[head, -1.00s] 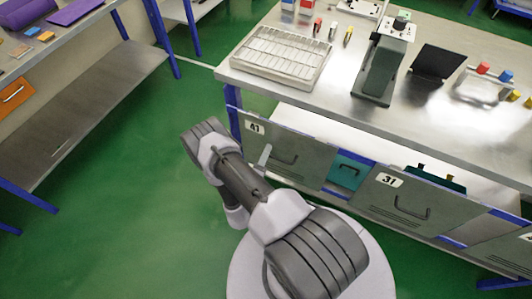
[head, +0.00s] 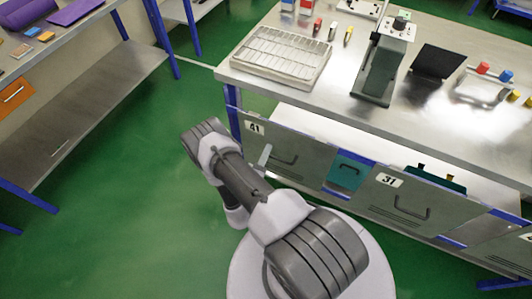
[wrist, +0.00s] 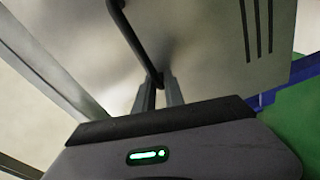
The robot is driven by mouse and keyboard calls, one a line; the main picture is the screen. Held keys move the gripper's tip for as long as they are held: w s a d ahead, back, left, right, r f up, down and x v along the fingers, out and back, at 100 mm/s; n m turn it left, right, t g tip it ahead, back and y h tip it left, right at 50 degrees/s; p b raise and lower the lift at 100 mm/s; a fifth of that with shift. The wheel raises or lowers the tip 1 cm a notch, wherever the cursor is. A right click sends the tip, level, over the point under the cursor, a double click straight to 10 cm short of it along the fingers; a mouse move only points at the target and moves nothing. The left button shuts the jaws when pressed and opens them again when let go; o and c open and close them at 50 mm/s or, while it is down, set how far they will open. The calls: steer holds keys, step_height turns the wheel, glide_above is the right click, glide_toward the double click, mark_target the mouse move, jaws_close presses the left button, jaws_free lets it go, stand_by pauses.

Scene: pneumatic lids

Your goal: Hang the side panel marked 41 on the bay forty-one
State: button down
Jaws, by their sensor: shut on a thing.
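The grey side panel marked 41 (head: 312,165) stands upright at the left end of the bench front, with its number label at its upper left. In the wrist view the panel (wrist: 205,40) fills most of the picture, with dark slots at the right. Its dark bar handle (wrist: 136,42) runs down to my gripper (wrist: 157,92), whose fingers are shut on it. The bay forty-one is behind the panel at the blue bench post (head: 232,98). I cannot tell whether the panel's upper edge is hooked on.
A grey panel marked 31 (head: 420,200) hangs to the right, with a teal drawer front (head: 347,172) between. The bench top (head: 330,100) holds a compartment tray (head: 280,55) and a press-like device (head: 383,65). Green floor is open to the left, before another shelf (head: 90,105).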

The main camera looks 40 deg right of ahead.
steer(key=shift+s, duration=0.1)
stand_by(0.3)
steer(key=shift+r+p, duration=1.5)
steer(key=shift+p, duration=0.1)
steer(key=w+v, duration=0.1)
steer(key=v, duration=0.9)
steer(key=shift+a+p, duration=0.25)
steer(key=shift+p, duration=0.15)
steer(key=c, duration=2.1)
jaws_free()
steer(key=o, duration=0.4)
